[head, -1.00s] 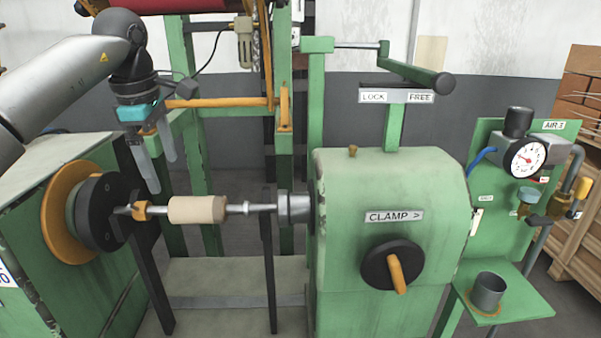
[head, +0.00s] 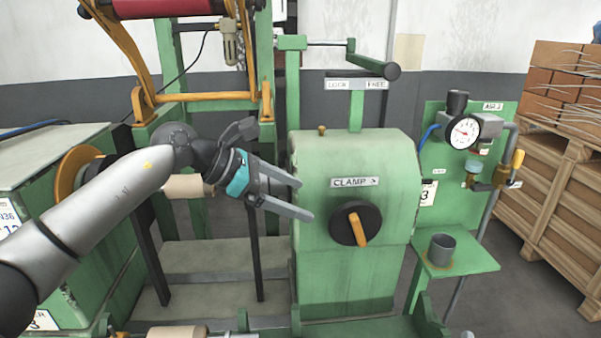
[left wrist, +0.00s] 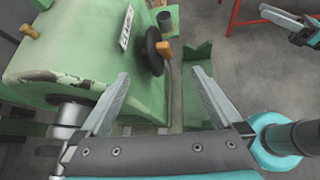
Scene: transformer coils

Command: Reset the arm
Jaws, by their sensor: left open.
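My left gripper (head: 306,198) is open and empty in the head view, with its fingers pointing right in front of the green tailstock housing (head: 350,270). Its fingertips are left of the black clamp knob (head: 347,223) with its orange handle. In the left wrist view, the two spread fingers (left wrist: 158,85) have nothing between them, and the green housing (left wrist: 75,45) lies to the left. My left arm hides much of the spindle and the tan coil core (head: 187,186). My right gripper (left wrist: 300,27) shows partly at the top right of the left wrist view, apart from the machine.
A lock/free lever (head: 390,71) stands above the housing. A gauge panel (head: 435,170) and a shelf with a grey cup (head: 441,249) stand to the right. A wooden pallet stack (head: 550,190) is at the far right. Floor is open between shelf and pallets.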

